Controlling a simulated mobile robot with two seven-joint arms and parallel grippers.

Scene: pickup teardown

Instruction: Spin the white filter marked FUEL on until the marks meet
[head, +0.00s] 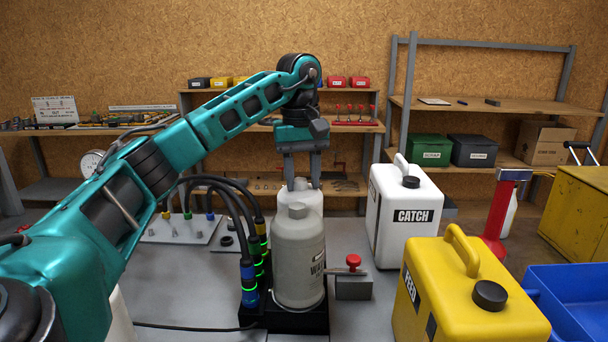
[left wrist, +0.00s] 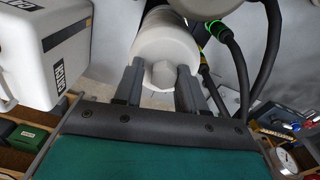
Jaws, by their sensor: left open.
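A white filter (head: 313,199) stands behind a grey filter (head: 299,260) whose label begins "WAT". The front one hides most of the white filter, and I see no FUEL label or marks on it. My left gripper (head: 302,184) points down over the white filter's top, open. In the left wrist view its fingers (left wrist: 159,85) stand on either side of the filter's hex top (left wrist: 162,74), with a gap on each side. The white filter (left wrist: 165,45) shows beyond the fingertips there. My right gripper is not in view.
Black hoses with green-lit collars (head: 257,262) stand left of the filters. A red-knobbed block (head: 353,284) stands to the right. A white CATCH can (head: 404,215) and a yellow FEED can (head: 465,300) stand further right. A grey plate with fittings (head: 178,229) lies to the left.

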